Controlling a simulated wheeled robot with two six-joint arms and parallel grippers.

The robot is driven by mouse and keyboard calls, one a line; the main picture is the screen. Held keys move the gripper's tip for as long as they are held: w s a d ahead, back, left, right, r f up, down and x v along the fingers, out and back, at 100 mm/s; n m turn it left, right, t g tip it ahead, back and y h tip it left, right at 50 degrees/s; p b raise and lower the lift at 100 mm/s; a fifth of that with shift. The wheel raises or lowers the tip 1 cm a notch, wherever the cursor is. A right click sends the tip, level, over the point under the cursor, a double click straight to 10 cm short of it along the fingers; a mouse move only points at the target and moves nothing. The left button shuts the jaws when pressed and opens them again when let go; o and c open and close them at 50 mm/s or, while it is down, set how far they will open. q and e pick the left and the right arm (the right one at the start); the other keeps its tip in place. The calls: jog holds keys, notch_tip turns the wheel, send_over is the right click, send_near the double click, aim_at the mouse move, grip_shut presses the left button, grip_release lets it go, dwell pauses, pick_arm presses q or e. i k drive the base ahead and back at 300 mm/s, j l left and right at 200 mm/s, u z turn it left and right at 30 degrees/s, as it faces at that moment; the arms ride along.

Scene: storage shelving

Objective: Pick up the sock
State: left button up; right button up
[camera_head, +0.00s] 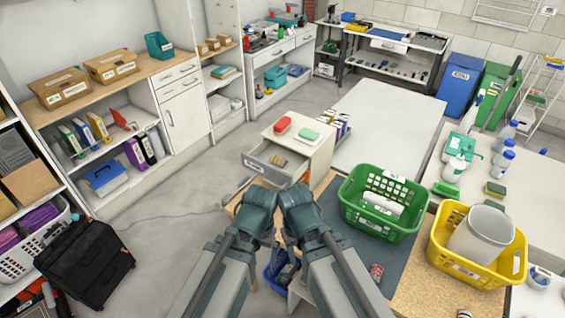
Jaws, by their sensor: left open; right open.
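I cannot make out a sock for certain in the head view. A white rolled item (382,204) lies in the green basket (352,213), but I cannot tell whether it is cloth. My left gripper (262,194) and my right gripper (291,192) are close together at the near edge of the table, left of the green basket. Both are open and nothing shows held in them. Their fingertips are small and partly hidden by my wrists.
A drawer unit (312,155) with a partly open drawer stands just beyond my grippers. A yellow basket (450,269) holding a grey bin (480,236) is at right. A black case (85,264) stands on the floor at left. The floor between is mostly clear.

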aim_at(376, 271)
jog(key=z, duration=1.65)
jog(key=k+u, duration=0.25)
jog(key=u, duration=0.2)
